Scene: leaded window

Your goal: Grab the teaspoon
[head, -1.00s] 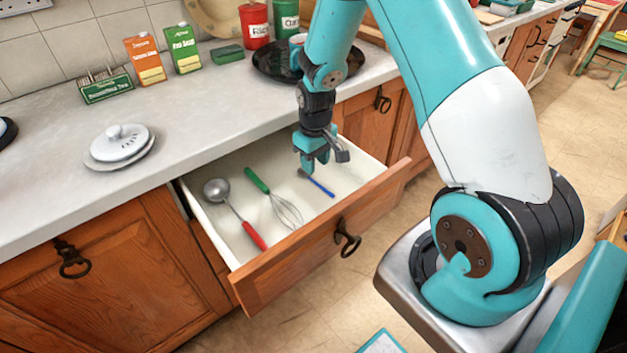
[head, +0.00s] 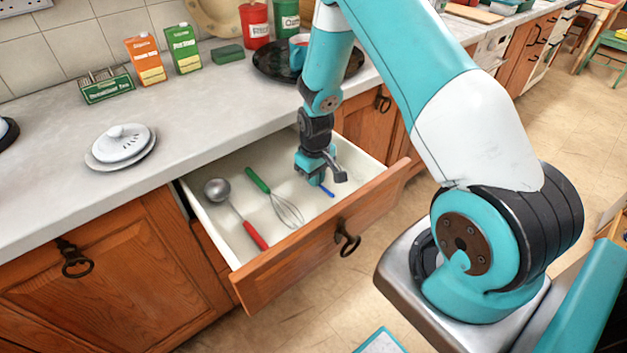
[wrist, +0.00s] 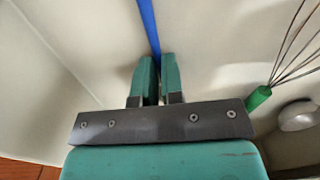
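The teaspoon shows as a thin blue handle (head: 327,191) on the floor of the open drawer (head: 232,266), toward its right side. Its other end is hidden behind my gripper (head: 315,181). My gripper points down into the drawer. In the wrist view the blue handle (wrist: 149,28) runs down to the fingertips (wrist: 160,62) and passes in between them. The two teal fingers stand close together, one on each side of the handle, with hardly any gap. The spoon's bowl is not visible.
A whisk with a green handle (head: 258,181) lies left of my gripper. A ladle with a red handle (head: 254,235) lies farther left. The drawer walls and wooden front enclose the space.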

